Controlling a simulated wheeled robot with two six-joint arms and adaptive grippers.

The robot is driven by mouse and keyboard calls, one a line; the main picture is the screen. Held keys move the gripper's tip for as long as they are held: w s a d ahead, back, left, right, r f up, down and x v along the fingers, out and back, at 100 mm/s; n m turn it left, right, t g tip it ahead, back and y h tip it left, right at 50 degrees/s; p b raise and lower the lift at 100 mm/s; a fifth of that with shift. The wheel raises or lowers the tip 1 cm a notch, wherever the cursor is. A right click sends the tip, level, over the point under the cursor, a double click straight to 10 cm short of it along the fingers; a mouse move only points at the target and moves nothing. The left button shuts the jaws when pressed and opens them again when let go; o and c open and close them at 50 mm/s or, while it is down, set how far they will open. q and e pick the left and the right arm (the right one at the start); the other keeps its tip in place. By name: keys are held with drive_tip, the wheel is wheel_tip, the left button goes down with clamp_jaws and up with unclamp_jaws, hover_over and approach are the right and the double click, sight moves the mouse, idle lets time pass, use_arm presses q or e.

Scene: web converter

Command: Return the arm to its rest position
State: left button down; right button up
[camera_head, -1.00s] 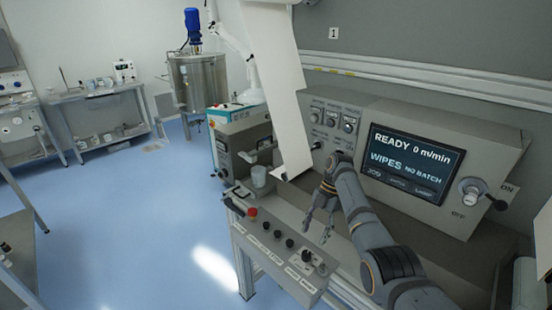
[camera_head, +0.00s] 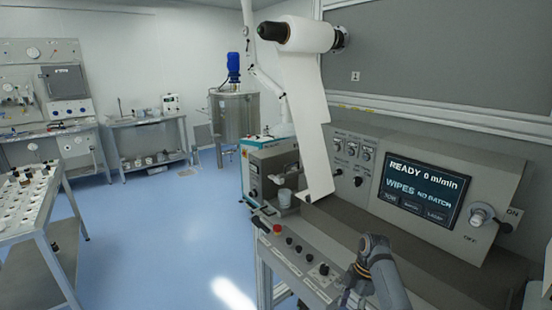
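My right arm comes in from the bottom right, and its dark gripper (camera_head: 347,288) points down and left over the front control ledge (camera_head: 300,250) of the machine. The gripper is small and partly hidden by its own wrist, so its finger opening is unclear. Nothing is visibly held in it. It is apart from the screen panel (camera_head: 422,192), which reads READY 0 m/min, WIPES, NO BATCH. My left gripper is not in view.
A white web (camera_head: 312,130) hangs from a roll (camera_head: 305,35) behind the ledge. A red button (camera_head: 277,229) and several black knobs line the ledge. A knob (camera_head: 478,216) with a black lever is at right. Blue floor (camera_head: 165,225) is open at left.

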drive_tip(key=s+d+f+m+t+h, duration=0.1)
drive_tip(key=s+f+m, duration=0.2)
drive_tip(key=s+m, duration=0.3)
drive_tip(key=s+d+f+m+t+h, duration=0.15)
drive_tip(key=s+f+m, duration=0.25)
drive_tip(key=s, duration=0.4)
drive_tip(key=s+r+m+t, duration=0.3)
drive_tip(key=s+r+m, duration=0.3)
drive_tip(key=s+m, duration=0.5)
drive_tip(key=s+d+f+n+g, duration=0.1)
drive_tip(key=s+f, duration=0.1)
drive_tip(key=f, duration=1)
drive_tip(key=s+d+f+g, duration=0.1)
drive_tip(key=s+d+f, duration=0.1)
drive_tip(key=f, duration=1.1)
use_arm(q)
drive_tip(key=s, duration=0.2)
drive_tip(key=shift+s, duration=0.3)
use_arm(e)
drive_tip(key=s+f, duration=1.7)
drive_tip(key=s, duration=0.1)
drive_tip(key=shift+s+d+g+h, duration=0.2)
drive_tip(key=shift+d+g+h, duration=0.15)
drive_tip(key=shift+d+g, duration=0.1)
